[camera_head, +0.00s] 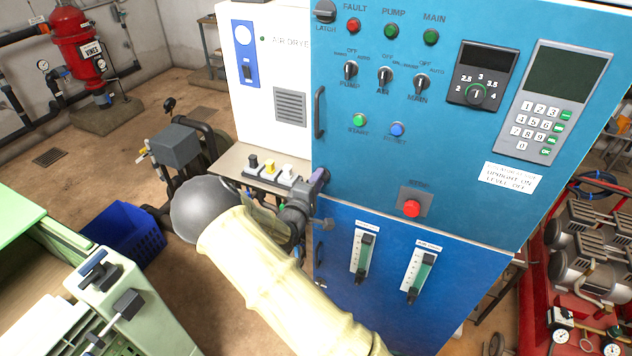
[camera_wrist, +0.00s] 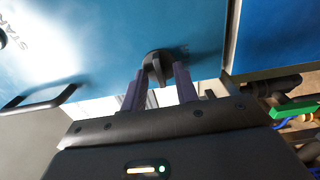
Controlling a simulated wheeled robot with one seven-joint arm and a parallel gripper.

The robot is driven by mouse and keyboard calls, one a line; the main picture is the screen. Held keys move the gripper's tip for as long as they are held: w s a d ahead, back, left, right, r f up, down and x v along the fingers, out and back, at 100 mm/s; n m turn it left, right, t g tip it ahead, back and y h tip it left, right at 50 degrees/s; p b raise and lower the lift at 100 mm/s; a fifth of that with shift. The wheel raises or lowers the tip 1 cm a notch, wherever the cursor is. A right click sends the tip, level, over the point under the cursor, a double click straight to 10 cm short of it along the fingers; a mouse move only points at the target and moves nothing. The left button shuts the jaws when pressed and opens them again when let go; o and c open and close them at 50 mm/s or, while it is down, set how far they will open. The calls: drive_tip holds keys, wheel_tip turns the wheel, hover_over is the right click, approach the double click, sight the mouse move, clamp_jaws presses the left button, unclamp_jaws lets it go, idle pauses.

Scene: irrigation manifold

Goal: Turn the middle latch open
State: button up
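A dark latch knob (camera_wrist: 157,66) sits on the blue cabinet door (camera_wrist: 100,40) in the wrist view. My gripper (camera_wrist: 160,78) has its two purple fingers on either side of the knob, spread apart. A small gap seems to show beside the knob, and I cannot tell whether either finger touches it. In the head view my gripper (camera_head: 319,181) is at the left edge of the cabinet (camera_head: 420,160), just above the seam between the upper and lower panels. There it hides the knob. Another knob, labelled as a latch (camera_head: 325,11), is at the cabinet's upper left corner.
A door handle (camera_head: 319,112) stands out above my gripper; it also shows in the wrist view (camera_wrist: 45,97). A dark fitting (camera_head: 323,225) sits just below the gripper. A red button (camera_head: 411,208) and flow gauges (camera_head: 362,257) are to the right. A shelf (camera_head: 240,160) is to the left.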

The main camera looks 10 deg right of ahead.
drive_tip(key=b+v, duration=0.5)
drive_tip(key=v, duration=1.2)
drive_tip(key=shift+b, duration=0.4)
drive_tip(key=shift+s, duration=0.1)
